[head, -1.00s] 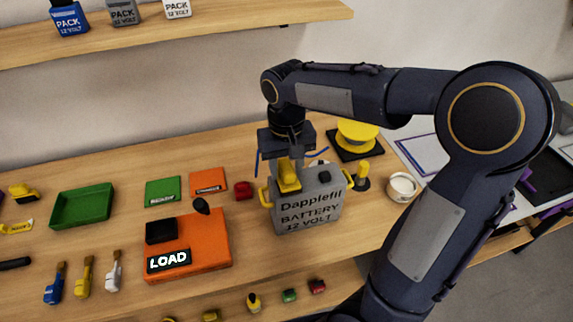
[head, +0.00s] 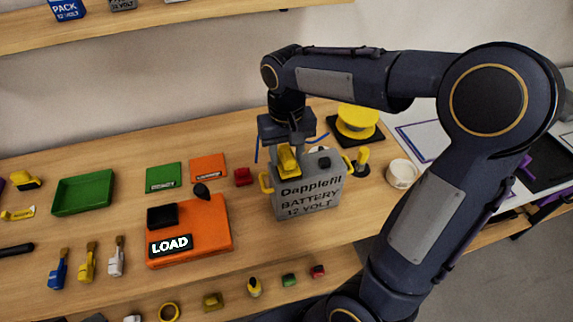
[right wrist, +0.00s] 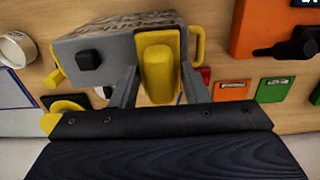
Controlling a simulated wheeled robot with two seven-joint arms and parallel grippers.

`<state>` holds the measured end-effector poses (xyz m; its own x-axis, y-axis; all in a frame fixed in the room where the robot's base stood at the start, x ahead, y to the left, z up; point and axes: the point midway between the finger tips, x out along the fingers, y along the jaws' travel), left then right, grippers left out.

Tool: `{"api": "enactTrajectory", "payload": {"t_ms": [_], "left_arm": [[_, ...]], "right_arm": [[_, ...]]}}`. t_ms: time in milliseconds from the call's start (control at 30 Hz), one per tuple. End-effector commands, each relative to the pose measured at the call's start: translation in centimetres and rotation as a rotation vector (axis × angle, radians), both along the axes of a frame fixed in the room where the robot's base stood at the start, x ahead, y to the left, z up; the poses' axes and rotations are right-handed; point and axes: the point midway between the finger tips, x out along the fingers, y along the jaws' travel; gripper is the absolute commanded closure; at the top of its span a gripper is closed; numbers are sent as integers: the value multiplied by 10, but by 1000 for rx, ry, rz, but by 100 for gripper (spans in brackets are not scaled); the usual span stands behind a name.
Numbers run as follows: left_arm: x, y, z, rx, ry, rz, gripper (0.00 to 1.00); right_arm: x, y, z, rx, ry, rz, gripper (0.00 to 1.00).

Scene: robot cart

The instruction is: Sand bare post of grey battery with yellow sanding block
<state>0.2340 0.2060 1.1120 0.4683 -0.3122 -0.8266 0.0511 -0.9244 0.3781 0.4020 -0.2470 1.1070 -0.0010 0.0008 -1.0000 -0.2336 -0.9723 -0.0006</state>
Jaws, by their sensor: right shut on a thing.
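The grey battery (head: 308,196), lettered "Dapplefit BATTERY 12 VOLT", stands upright on the wooden bench with yellow handles at its sides. My right gripper (head: 288,150) points down over the battery's left part and is shut on the yellow sanding block (head: 287,161). In the right wrist view the block (right wrist: 159,70) sits between the two fingers (right wrist: 157,85), over the battery top (right wrist: 115,45). The post beneath the block is hidden; I cannot tell whether they touch. A black-capped post (head: 323,162) shows on the battery's right. My left gripper is not in view.
An orange LOAD box (head: 190,230) lies left of the battery, with a small red piece (head: 243,177) between. A yellow spool (head: 357,120) stands behind right, and a white cup (head: 402,173) at right. A green tray (head: 83,194) and several brushes (head: 87,262) are farther left.

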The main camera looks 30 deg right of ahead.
Motion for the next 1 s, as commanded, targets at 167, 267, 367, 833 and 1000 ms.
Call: {"api": "enactTrajectory", "payload": {"t_ms": [167, 267, 367, 833, 1000], "left_arm": [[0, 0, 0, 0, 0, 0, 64], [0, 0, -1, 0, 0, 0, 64], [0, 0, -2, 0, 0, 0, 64], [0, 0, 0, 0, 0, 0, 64], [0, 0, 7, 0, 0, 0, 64]], "right_arm": [[0, 0, 0, 0, 1, 0, 84], [-2, 0, 0, 0, 1, 0, 84], [-8, 2, 0, 0, 0, 1, 84], [-11, 3, 1, 0, 0, 0, 84], [6, -2, 2, 0, 0, -3, 84]]}}
